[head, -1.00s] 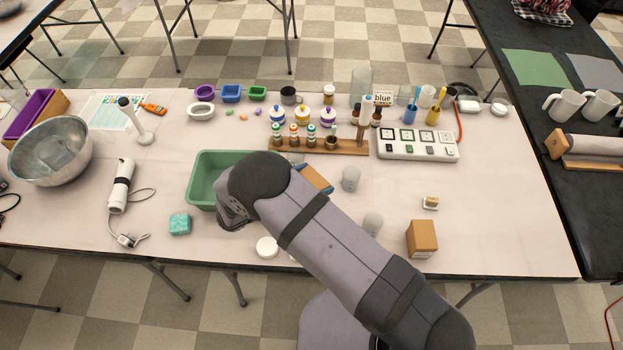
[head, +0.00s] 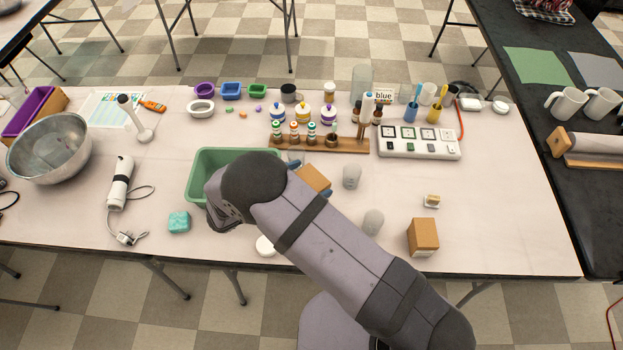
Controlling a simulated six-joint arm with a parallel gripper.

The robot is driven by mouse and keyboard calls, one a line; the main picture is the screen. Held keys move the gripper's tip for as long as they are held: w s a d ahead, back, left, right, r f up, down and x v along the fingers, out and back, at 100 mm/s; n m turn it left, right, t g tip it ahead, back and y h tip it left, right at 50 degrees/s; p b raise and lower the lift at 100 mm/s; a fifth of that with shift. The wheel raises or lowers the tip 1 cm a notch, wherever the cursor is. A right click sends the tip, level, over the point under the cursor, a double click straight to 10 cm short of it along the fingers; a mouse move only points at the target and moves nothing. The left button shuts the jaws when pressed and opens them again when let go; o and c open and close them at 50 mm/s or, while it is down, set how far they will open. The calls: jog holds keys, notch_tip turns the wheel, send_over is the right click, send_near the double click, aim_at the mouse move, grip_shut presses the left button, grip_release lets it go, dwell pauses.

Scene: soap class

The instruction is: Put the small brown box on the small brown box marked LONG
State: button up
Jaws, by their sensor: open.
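One small brown box (head: 313,177) shows just beyond my arm, right of the green basin, its near side hidden by the arm. What look like the blue fingertips of my gripper (head: 311,179) show at two opposite sides of this box. My gripper is open; the rest of it is hidden behind my arm, and contact cannot be told. A second small brown box (head: 423,237) stands upright near the table's front edge at the right, with clear space around it. A pale label shows low on its front. No LONG marking is readable on either box.
A green basin (head: 200,170) is left of the gripper. Two frosted cups (head: 351,176) (head: 373,222) stand between the boxes. A wooden bottle rack (head: 350,146) and a white switch panel (head: 420,153) lie behind. A small tan-topped item (head: 431,201) sits behind the right box.

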jog(key=b+v, duration=0.4)
jog(key=v, duration=0.6)
jog(key=s+d+m+g, duration=0.1)
jog(key=d+m+g, duration=0.7)
jog(key=d, duration=0.7)
jog(key=s+d+r+m+g+y, duration=0.1)
jog(key=s+d+m+y, duration=0.8)
jog(key=m, duration=1)
jog(key=shift+s+d+r, duration=0.45)
jog(key=shift+s+d, duration=0.5)
jog(key=shift+s, duration=0.1)
